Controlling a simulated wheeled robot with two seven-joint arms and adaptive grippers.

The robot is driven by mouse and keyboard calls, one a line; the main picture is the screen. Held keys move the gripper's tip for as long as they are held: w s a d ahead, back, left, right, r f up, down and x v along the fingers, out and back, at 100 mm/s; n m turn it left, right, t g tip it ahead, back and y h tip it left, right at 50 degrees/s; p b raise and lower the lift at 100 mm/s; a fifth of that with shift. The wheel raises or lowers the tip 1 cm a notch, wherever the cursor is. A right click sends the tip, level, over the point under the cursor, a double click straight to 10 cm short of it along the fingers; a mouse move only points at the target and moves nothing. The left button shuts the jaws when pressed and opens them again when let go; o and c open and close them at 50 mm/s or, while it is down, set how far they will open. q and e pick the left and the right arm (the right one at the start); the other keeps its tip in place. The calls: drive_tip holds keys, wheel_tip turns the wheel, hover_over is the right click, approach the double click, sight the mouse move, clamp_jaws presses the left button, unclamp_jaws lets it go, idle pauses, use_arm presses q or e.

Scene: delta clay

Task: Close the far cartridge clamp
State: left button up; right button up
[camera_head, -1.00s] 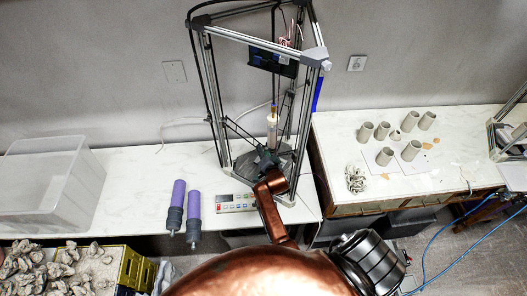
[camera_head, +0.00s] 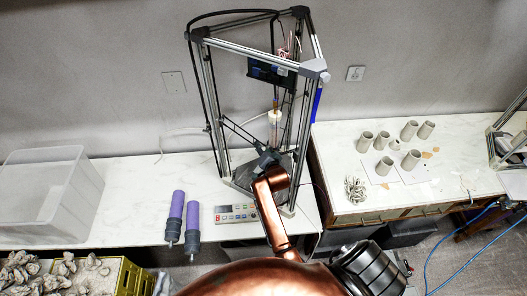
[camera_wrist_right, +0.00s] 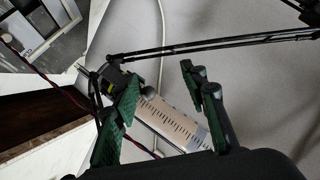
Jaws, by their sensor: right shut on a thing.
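The clay printer (camera_head: 206,110) stands on the white table, a tall three-post frame. A pale cartridge (camera_head: 274,128) stands upright inside it. In the right wrist view the cartridge (camera_wrist_right: 175,120) shows as a graduated tube lying across the space between my fingers. A dark cartridge clamp (camera_wrist_right: 112,80) with a small yellow mark sits at its end by the left finger. My right gripper (camera_head: 266,160) reaches into the printer low by the cartridge. In the wrist view the green-padded right gripper (camera_wrist_right: 165,112) is shut on the clamp, though the contact is partly hidden. My left gripper is out of view.
Printer posts and thin black rods (camera_wrist_right: 210,46) run close around the gripper. A control box (camera_head: 237,213) and two purple tubes (camera_head: 176,208) lie in front. A clear bin (camera_head: 45,190) is at left. Grey cups (camera_head: 384,166) stand on the right table.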

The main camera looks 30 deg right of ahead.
drive_tip(key=s+r+p, duration=0.6)
drive_tip(key=r+p, duration=0.1)
drive_tip(key=p, duration=0.2)
drive_tip(key=shift+s+d, duration=0.15)
drive_tip(key=shift+d, duration=0.15)
idle(0.6)
drive_tip(key=shift+f, duration=0.1)
idle(0.5)
